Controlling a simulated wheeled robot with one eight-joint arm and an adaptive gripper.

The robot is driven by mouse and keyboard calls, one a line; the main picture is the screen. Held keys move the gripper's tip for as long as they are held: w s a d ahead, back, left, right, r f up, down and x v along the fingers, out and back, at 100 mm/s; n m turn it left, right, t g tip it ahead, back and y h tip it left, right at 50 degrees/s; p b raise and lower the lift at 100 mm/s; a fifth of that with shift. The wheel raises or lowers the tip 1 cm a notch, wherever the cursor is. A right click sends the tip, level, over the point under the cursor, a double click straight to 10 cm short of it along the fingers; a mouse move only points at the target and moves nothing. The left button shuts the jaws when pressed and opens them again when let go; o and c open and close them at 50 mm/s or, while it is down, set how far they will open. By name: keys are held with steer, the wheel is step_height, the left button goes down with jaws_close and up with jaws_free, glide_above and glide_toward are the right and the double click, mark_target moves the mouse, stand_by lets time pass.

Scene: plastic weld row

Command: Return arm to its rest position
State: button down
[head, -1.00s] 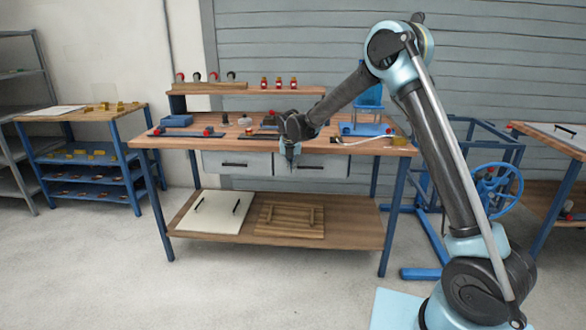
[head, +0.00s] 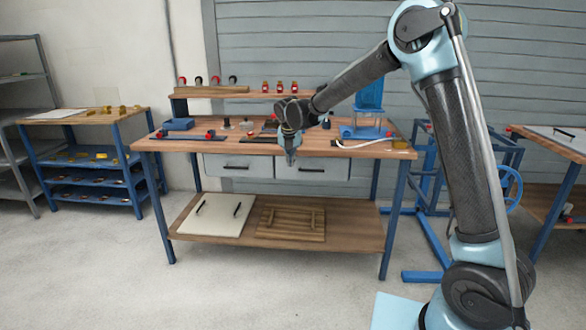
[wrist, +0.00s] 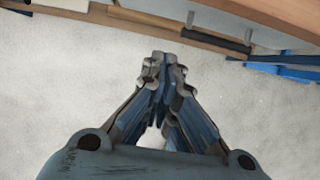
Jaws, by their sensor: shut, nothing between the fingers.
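My arm (head: 455,150) rises from the lower right of the head view and bends at a high elbow toward the upper right. Its forearm reaches down and left toward the workbench. My gripper (head: 291,158) hangs pointing down in front of the bench's front edge, by the drawers. In the wrist view my gripper (wrist: 164,62) has its fingertips together with nothing between them, and bare floor lies below it.
The workbench (head: 350,150) carries tools, a blue fixture (head: 367,131) and a raised shelf (head: 250,93). Its lower shelf (head: 345,233) holds a white panel (head: 217,214). A blue-framed rack (head: 92,185) stands left. The floor in front is clear.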

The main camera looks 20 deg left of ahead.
steer(key=shift+v, duration=0.85)
steer(key=w+d+r+m, duration=0.1)
steer(key=d+r+m, duration=0.25)
steer(key=d, duration=0.65)
steer(key=d+r+m, duration=0.3)
steer(key=d+m, duration=0.2)
steer(key=d, duration=0.5)
steer(key=s+d+r+m+h, duration=0.1)
steer(key=s+d+m, duration=0.3)
steer(key=d, duration=0.6)
steer(key=s+d+r+m, duration=0.1)
steer(key=s+d+m, duration=0.1)
steer(key=d+m, duration=0.5)
steer(key=s+d+f+m+g, duration=0.1)
steer(key=s+d+f+m, duration=0.1)
steer(key=s+d+m, duration=0.55)
steer(key=s+d+f+m, duration=0.2)
steer(key=s+d, duration=0.3)
steer(key=d, duration=0.5)
steer(key=s+d+f+m, duration=0.6)
steer(key=s+f+m, duration=0.3)
steer(key=s, duration=0.3)
steer(key=shift+f+m+g, duration=0.2)
steer(key=shift+m+g, duration=0.2)
steer(key=shift+d, duration=0.15)
